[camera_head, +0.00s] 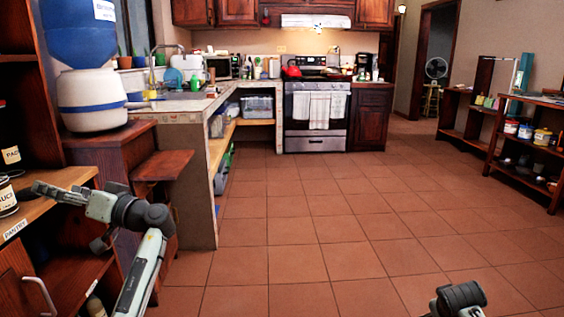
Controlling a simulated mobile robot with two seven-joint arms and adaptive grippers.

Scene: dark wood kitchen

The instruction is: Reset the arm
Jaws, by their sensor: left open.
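My left arm rises from the lower left of the head view. Its grey left gripper (52,192) is open, with its fingers pointing left at the front of the wooden pantry shelf, near a labelled can (6,196). Nothing shows between the fingers. Only a dark piece of my right arm shows at the bottom right edge, over the floor; the right gripper itself is out of view.
A blue and white water dispenser (92,100) stands on a wooden cabinet beyond my left arm. A wooden stool (162,166) is beside it. The stove (316,117) stands at the back. Shelves (540,150) line the right. The tiled floor (330,230) is clear.

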